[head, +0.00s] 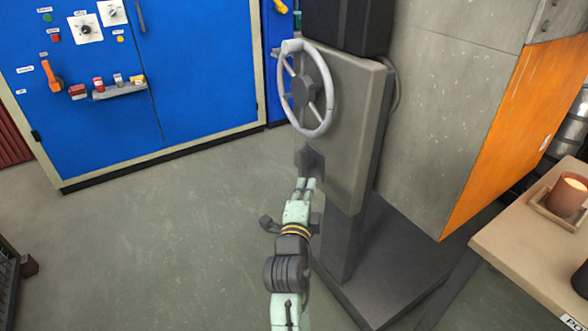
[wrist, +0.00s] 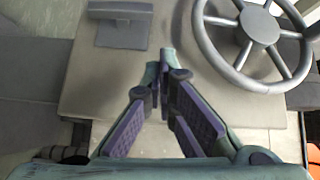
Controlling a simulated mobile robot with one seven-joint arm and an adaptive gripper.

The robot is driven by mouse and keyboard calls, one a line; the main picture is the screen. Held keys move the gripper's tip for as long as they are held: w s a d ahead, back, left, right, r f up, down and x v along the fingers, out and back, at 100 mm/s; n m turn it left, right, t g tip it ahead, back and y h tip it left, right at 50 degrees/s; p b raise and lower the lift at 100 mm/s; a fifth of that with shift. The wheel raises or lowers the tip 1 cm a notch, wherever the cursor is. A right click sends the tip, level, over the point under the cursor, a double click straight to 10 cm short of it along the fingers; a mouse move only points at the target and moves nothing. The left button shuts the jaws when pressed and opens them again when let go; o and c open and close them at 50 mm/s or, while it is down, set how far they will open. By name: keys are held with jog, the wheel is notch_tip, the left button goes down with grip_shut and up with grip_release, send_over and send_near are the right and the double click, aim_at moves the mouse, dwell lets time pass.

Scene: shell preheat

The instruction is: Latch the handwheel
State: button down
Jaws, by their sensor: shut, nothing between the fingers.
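The pale grey handwheel (head: 329,103) has a dark hub and stands on the face of a grey panel (head: 350,130). A white knob (head: 291,46) shows at the top of its rim. In the wrist view the wheel (wrist: 258,26) is at the upper right. A dark block (head: 309,159) sits on the panel below the wheel; what looks like the same block (wrist: 121,27) is at the upper left in the wrist view. My gripper (head: 307,182) is shut and empty, just below the block. In the wrist view its fingertips (wrist: 160,62) meet between block and wheel. I cannot tell whether they touch the panel.
A blue cabinet (head: 190,70) with switches and an orange handle (head: 53,77) stands at the left. A grey housing with an orange side (head: 515,130) is on the right. A table (head: 535,255) with a candle (head: 568,194) is at the right edge.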

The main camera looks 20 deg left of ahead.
jog(key=f, duration=0.1)
jog(key=d+f+m, duration=0.1)
jog(key=f+h, duration=0.1)
jog(key=shift+w+d+f+g, duration=0.2)
jog(key=shift+w+d+g, duration=0.1)
jog(key=shift+d, duration=0.05)
jog(key=p, duration=0.2)
send_near(311, 166)
jog(key=w+d+r, duration=0.3)
jog(key=a, duration=0.1)
jog(key=w+a, duration=0.1)
jog(key=w+a+p, duration=0.1)
jog(key=shift+w+a+f, duration=0.15)
jog(key=shift+w+f, duration=0.1)
jog(key=shift+f, duration=0.05)
jog(key=shift+w+r, duration=0.1)
jog(key=shift+r, duration=0.05)
